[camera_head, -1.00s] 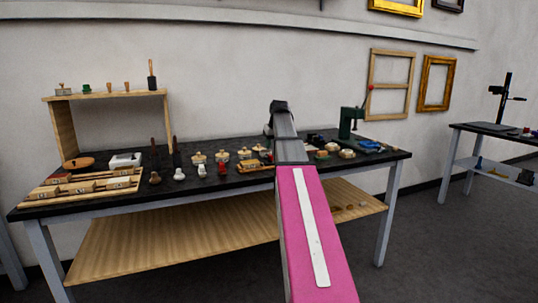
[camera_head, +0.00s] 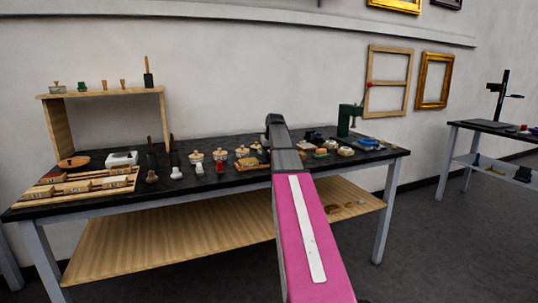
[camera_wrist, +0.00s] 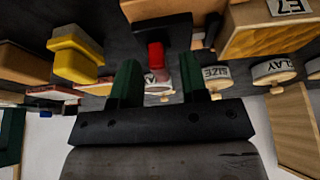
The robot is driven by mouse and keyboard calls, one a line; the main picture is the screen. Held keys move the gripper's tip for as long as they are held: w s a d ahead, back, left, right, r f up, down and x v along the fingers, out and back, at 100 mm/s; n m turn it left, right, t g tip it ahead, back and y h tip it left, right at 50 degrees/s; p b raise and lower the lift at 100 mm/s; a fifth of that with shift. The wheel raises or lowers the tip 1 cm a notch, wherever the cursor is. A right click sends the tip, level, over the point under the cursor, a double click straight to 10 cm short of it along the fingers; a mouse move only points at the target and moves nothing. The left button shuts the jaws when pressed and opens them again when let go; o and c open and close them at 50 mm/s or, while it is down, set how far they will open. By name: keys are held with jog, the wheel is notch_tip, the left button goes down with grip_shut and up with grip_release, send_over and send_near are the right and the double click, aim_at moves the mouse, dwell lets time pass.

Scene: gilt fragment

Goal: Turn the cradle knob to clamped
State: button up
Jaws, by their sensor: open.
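In the wrist view, a red piece (camera_wrist: 156,56) stands out from a dark block (camera_wrist: 150,35), between and beyond my fingertips. It may be the cradle knob, but I see no marking that settles it or its setting. My gripper (camera_wrist: 161,72) is open, with two dark green fingers apart and nothing held between them. I cannot tell whether either finger touches the red piece. In the head view, my arm covers the middle of the black-topped bench (camera_head: 225,188), and my fingers are hidden there.
In the wrist view, jars labelled SIZE (camera_wrist: 217,75) and CLAY (camera_wrist: 272,72) and a wooden block marked E7 (camera_wrist: 262,32) are close to the right. A yellow piece (camera_wrist: 76,58) is left. In the head view, a green press (camera_head: 346,119) stands at the right.

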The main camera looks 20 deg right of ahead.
jog(key=shift+w+f, duration=0.1)
jog(key=shift+f, duration=0.1)
grip_shut()
